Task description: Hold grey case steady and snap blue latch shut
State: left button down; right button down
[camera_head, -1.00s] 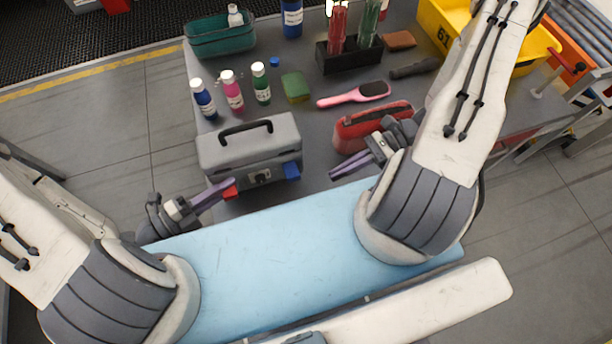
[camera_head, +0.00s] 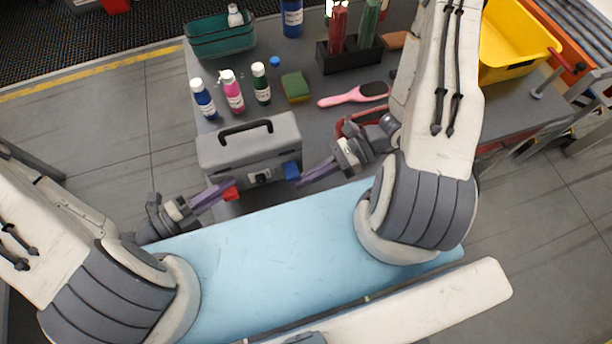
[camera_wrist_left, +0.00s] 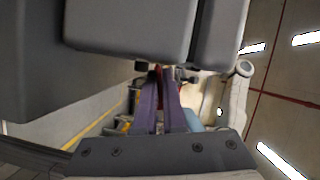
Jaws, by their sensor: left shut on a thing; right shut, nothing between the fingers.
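The grey case (camera_head: 249,146) with a dark handle stands on the table's front left part, lid down. Its front carries a red latch (camera_head: 230,194) at the left and a blue latch (camera_head: 291,170) at the right. My left gripper (camera_head: 228,186) is shut on the red latch; in the left wrist view its fingers (camera_wrist_left: 159,85) are together with red at their tips, below a large grey body. My right gripper (camera_head: 300,184) is shut and empty, its tips just beside and below the blue latch. I cannot tell whether they touch it.
A red object (camera_head: 352,122) is mostly hidden behind my right gripper. A black holder (camera_head: 348,58), a teal bin (camera_head: 221,38) and a yellow bin (camera_head: 515,45) stand further back.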

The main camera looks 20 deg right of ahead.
jog(key=shift+r+m+g, duration=0.35)
jog(key=shift+m+g, duration=0.05)
jog(key=shift+m, duration=0.1)
dwell(0.4)
jog(key=shift+w+r+m+g+y, duration=0.25)
jog(key=shift+r+m+g, duration=0.35)
jog(key=shift+r+m, duration=0.45)
jog(key=shift+w+r+m+g+y, duration=0.15)
jog(key=shift+w+r+m+g, duration=0.35)
jog(key=shift+m, duration=0.85)
jog(key=shift+r, duration=0.25)
jog(key=s+f, duration=0.2)
jog(key=s, duration=0.2)
jog(key=v, duration=1)
jog(key=shift+w, duration=0.4)
